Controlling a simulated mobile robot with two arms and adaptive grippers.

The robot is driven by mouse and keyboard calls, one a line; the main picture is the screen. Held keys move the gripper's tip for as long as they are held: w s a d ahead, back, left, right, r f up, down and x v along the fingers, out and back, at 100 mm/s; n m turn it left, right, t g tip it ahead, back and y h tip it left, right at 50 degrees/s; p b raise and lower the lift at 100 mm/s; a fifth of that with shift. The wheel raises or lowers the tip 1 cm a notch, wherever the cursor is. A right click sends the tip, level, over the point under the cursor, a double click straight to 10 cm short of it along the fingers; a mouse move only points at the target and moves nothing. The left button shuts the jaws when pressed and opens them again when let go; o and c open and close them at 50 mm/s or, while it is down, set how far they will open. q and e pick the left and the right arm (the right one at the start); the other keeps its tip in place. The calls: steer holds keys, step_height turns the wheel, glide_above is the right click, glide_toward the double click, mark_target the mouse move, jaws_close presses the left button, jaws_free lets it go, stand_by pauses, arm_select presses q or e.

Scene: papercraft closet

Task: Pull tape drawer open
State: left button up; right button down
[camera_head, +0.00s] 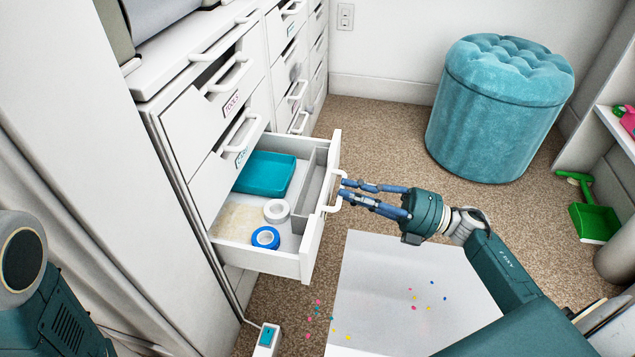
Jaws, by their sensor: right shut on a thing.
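The tape drawer (255,253) is pulled out of the white cabinet at the lower left. Inside it are a white tape roll (277,211), a blue tape roll (265,237), a teal tray (266,175) and a grey divided bin. My right gripper (342,193) is at the drawer's front, its blue fingers shut on the white handle (331,195). The fingertips partly cover the handle. Of my left arm only a part shows at the lower left edge; its gripper is out of view.
Closed drawers with labels and white handles rise above the tape drawer (230,100). A teal tufted stool (500,108) stands on the carpet at the back right. A white sheet (400,290) with coloured scraps lies on the floor. A green dustpan (594,222) is at the far right.

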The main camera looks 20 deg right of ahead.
steer(key=r+v, duration=0.3)
steer(key=v, duration=1.3)
steer(key=shift+s+d, duration=0.2)
steer(key=c, duration=1.7)
jaws_free()
steer(key=v, duration=1.2)
steer(key=shift+s, duration=0.1)
